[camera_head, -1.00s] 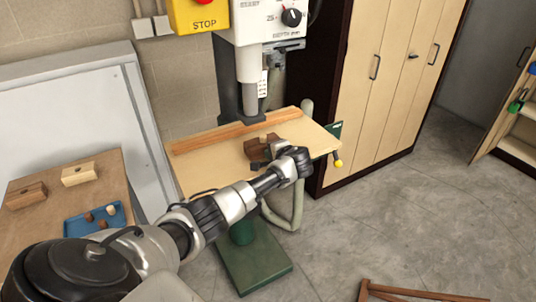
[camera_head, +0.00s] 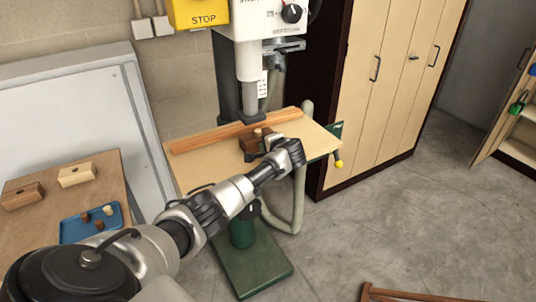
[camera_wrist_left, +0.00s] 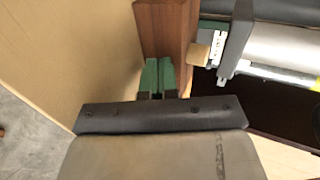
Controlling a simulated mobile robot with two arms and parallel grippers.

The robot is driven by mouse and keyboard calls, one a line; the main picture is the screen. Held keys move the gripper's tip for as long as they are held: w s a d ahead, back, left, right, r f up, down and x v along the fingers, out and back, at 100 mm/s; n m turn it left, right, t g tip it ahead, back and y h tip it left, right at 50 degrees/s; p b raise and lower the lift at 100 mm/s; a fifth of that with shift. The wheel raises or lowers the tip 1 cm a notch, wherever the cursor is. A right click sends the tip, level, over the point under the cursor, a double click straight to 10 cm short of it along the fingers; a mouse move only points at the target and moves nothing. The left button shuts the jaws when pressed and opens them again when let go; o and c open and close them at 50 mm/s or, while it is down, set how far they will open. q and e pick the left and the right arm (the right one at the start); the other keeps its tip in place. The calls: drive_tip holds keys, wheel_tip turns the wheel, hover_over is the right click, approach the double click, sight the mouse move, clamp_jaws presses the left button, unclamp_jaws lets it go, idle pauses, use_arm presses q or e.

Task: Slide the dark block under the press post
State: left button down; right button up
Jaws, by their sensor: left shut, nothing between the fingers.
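The dark brown block (camera_head: 251,147) sits on the press's light wooden table (camera_head: 205,172), in front of the press post (camera_head: 249,95). A pale peg (camera_head: 258,132) stands up from its top. My left gripper (camera_head: 263,154) is shut and empty, at the block's near right side; the wrist partly hides the block. In the left wrist view the block (camera_wrist_left: 163,28) lies straight ahead of my closed green fingertips (camera_wrist_left: 158,76), which look close against its side. The pale peg (camera_wrist_left: 199,54) and grey post (camera_wrist_left: 268,45) are to the right there. My right gripper is not seen.
A wooden fence strip (camera_head: 222,135) runs along the back of the press table. At left, a side table (camera_head: 105,172) holds two wooden blocks and a blue tray (camera_head: 78,232) with small pegs. A wooden cabinet (camera_head: 375,100) stands at right.

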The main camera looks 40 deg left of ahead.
sight(258, 138)
use_arm(q)
drive_tip(key=shift+w+a+b, duration=0.35)
drive_tip(key=shift+a+b, duration=0.45)
drive_tip(key=shift+a, duration=0.1)
drive_tip(key=shift+w+a+b, duration=0.35)
drive_tip(key=shift+a+b, duration=0.4)
drive_tip(key=shift+a, duration=0.1)
drive_tip(key=shift+w+a+b, duration=0.35)
drive_tip(key=shift+a+b, duration=0.45)
drive_tip(key=shift+a, duration=0.1)
drive_tip(key=p+v, duration=0.2)
drive_tip(key=p, duration=0.1)
drive_tip(key=shift+d+f, duration=0.1)
drive_tip(key=shift+d, duration=0.1)
drive_tip(key=d+p, duration=0.1)
drive_tip(key=s+d+p, duration=0.1)
drive_tip(key=shift+p, duration=0.35)
drive_tip(key=d+p, duration=0.1)
drive_tip(key=s+d+p, duration=0.1)
drive_tip(key=d+p, duration=0.1)
drive_tip(key=shift+s+d+r, duration=0.25)
drive_tip(key=shift+d, duration=0.15)
drive_tip(key=shift+s+d+p, duration=0.15)
drive_tip(key=shift+d+p, duration=0.1)
drive_tip(key=shift+p, duration=0.1)
drive_tip(key=shift+f, duration=0.1)
drive_tip(key=shift+f, duration=0.1)
